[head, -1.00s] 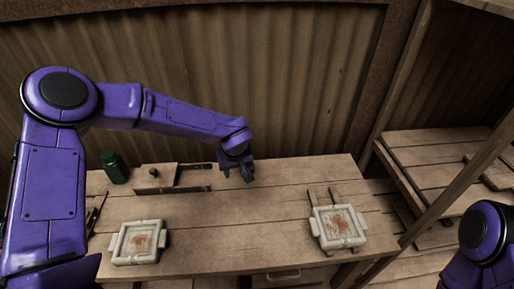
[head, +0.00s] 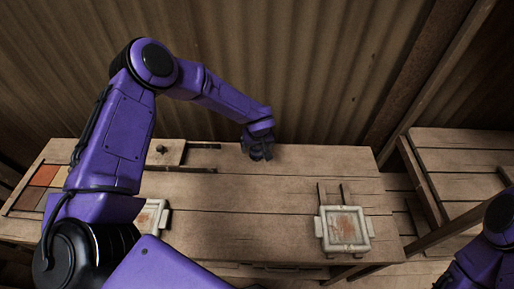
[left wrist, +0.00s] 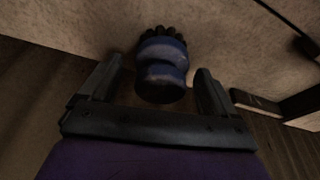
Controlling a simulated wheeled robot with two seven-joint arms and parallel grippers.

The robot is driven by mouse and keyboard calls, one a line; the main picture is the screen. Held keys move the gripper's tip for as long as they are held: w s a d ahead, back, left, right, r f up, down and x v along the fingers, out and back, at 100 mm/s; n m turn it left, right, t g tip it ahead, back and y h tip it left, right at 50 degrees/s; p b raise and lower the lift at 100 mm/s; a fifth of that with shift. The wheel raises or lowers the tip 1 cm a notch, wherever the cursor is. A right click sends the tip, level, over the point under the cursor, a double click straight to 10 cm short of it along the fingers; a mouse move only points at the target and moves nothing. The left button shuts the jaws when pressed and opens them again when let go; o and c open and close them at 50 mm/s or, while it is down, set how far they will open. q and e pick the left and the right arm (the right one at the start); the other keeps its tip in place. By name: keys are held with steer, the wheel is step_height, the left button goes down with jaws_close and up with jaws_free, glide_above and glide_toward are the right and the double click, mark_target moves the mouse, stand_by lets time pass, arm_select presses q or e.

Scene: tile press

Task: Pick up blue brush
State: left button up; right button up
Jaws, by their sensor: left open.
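The blue brush (left wrist: 162,68) shows in the left wrist view as a short, rounded blue body with dark bristles at its far end. My left gripper (left wrist: 153,90) is open, with one finger on each side of the brush and gaps visible between. In the head view my left gripper (head: 258,150) is low over the back middle of the wooden table and hides the brush. My right arm shows at the right edge of the head view, but its gripper is out of frame.
The wooden table (head: 258,215) is clear in the middle. A white-framed press (head: 343,229) sits at the right, another (head: 150,217) partly behind my left arm. A board (head: 165,151) with dark rails lies left of my gripper; coloured tiles (head: 42,175) lie far left. A corrugated wall stands behind.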

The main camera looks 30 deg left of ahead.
arm_select(q)
steer(key=shift+w+f, duration=0.35)
steer(key=shift+f, duration=0.2)
steer(key=shift+s+r, duration=0.2)
steer(key=shift+s, duration=0.05)
steer(key=shift+s+r, duration=0.15)
steer(key=shift+s, duration=0.05)
steer(key=c, duration=0.9)
steer(key=shift+c, duration=1.3)
